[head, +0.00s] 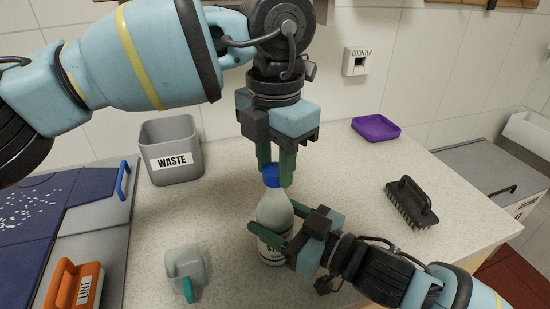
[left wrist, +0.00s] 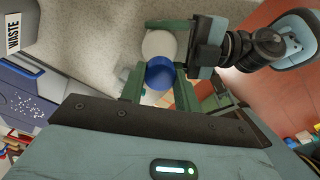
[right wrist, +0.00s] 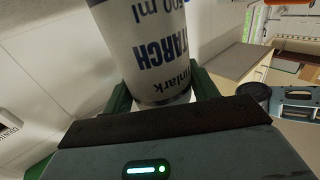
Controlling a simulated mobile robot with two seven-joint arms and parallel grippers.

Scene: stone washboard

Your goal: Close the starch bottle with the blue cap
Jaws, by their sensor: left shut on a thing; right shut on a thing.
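The white starch bottle (head: 272,213) stands upright on the counter. Its printed label fills the top of the right wrist view (right wrist: 148,45). My right gripper (head: 268,236) is shut around the lower part of the bottle from the right. The blue cap (head: 271,175) is at the bottle's mouth, between the fingers of my left gripper (head: 276,168), which points down from above and is shut on the cap. In the left wrist view the cap (left wrist: 160,74) overlaps the bottle top (left wrist: 159,44). Whether the cap is seated on the neck I cannot tell.
A grey waste bin (head: 171,150) stands at the back left. A grey cup (head: 186,268) is left of the bottle. A black brush (head: 411,203) and purple dish (head: 376,129) lie to the right. An orange-handled tool (head: 66,288) is at the front left.

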